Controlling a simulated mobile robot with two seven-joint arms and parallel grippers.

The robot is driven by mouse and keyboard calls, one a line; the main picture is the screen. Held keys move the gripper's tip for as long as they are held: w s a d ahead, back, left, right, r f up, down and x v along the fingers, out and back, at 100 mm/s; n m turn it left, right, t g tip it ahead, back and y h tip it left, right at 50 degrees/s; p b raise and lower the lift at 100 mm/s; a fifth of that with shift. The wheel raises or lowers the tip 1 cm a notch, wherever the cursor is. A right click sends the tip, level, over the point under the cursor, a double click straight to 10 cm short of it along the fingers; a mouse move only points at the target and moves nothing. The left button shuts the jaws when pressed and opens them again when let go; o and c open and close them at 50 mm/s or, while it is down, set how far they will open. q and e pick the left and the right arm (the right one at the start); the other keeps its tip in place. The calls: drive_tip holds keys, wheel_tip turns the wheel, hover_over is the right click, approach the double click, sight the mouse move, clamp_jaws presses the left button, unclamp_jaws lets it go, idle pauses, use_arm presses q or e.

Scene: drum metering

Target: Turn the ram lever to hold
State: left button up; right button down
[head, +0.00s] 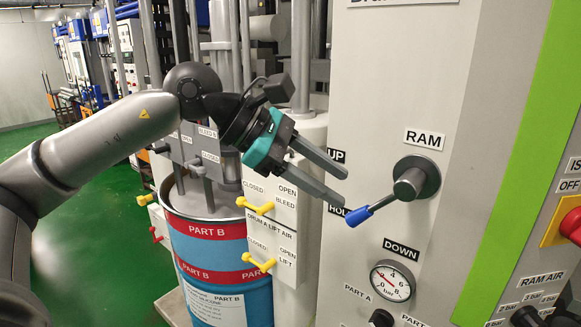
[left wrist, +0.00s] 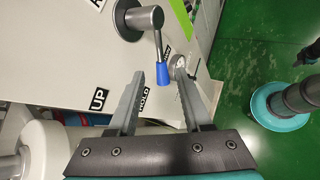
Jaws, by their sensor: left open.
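The ram lever (head: 384,204) has a grey hub and a blue-tipped handle on the pale panel under the RAM label (head: 424,139). Its handle slants down and left, with the blue tip beside the partly hidden HOLD label (head: 338,209). The UP label (head: 337,156) is above and the DOWN label (head: 401,249) below. My left gripper (head: 345,185) is open and empty, just left of the blue tip. In the left wrist view, the blue tip (left wrist: 164,73) shows between the open fingers (left wrist: 172,82), apart from both. My right gripper is not in view.
A pressure gauge (head: 392,282) sits below the lever. Yellow valve handles (head: 256,207) stick out on the left, by the blue and red PART B drum (head: 215,262). A red knob (head: 571,226) on a yellow plate is at the far right. Green floor is open at the left.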

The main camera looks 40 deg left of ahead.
use_arm(q)
drive_tip(key=b+v, duration=0.3)
drive_tip(key=v, duration=0.4)
drive_tip(key=shift+b, duration=0.4)
